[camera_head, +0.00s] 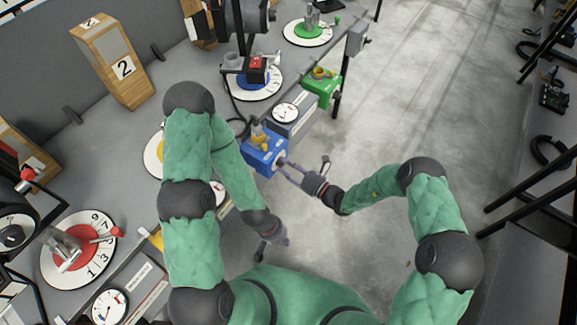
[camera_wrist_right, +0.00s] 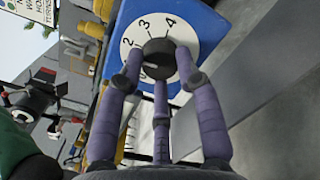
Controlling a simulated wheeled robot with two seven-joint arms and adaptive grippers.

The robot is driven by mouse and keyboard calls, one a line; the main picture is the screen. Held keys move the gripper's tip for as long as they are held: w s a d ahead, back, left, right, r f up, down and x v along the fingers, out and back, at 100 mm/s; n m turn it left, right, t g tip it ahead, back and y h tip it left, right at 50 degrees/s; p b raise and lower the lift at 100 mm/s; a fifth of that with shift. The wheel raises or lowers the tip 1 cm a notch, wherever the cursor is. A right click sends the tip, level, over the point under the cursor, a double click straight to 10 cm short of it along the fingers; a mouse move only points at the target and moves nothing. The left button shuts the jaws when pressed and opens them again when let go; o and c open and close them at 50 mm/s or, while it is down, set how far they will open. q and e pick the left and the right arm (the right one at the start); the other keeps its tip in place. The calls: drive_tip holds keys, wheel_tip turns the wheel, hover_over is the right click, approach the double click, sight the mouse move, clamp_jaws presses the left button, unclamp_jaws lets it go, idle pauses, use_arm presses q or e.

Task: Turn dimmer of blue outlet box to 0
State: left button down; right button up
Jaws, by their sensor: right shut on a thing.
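The blue outlet box (camera_head: 262,158) is mounted at the edge of the bench in the head view, with a yellow part on its top. In the right wrist view its blue face (camera_wrist_right: 205,25) carries a white dial (camera_wrist_right: 187,38) with the numbers 2, 3 and 4 readable. A black dimmer knob (camera_wrist_right: 158,58) sits at the dial's centre. My right gripper (camera_head: 282,164) reaches the box's front, and its purple fingers are closed around the knob. The fingers hide the lower part of the dial. My left gripper (camera_head: 281,239) hangs low, apart from the box; its fingers are too small to judge.
A green outlet box (camera_head: 322,91) stands farther along the bench edge, with a white gauge (camera_head: 285,113) between the two boxes. Numbered discs, including a red one (camera_head: 82,236), lie on the bench. The floor (camera_head: 400,90) right of the bench is clear.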

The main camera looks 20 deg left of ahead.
drive_tip(key=shift+w+r+n+y+b, duration=0.1)
drive_tip(key=shift+n+y+b, duration=0.2)
drive_tip(key=shift+n, duration=3.45)
drive_tip(key=shift+w+n+y+b, duration=0.15)
drive_tip(key=shift+n+b, duration=0.25)
drive_tip(key=shift+n, duration=3.35)
drive_tip(key=shift+s, duration=0.1)
drive_tip(key=o, duration=1.1)
drive_tip(key=shift+o, duration=0.2)
drive_tip(key=shift+s+g, duration=0.1)
drive_tip(key=shift+g, duration=0.2)
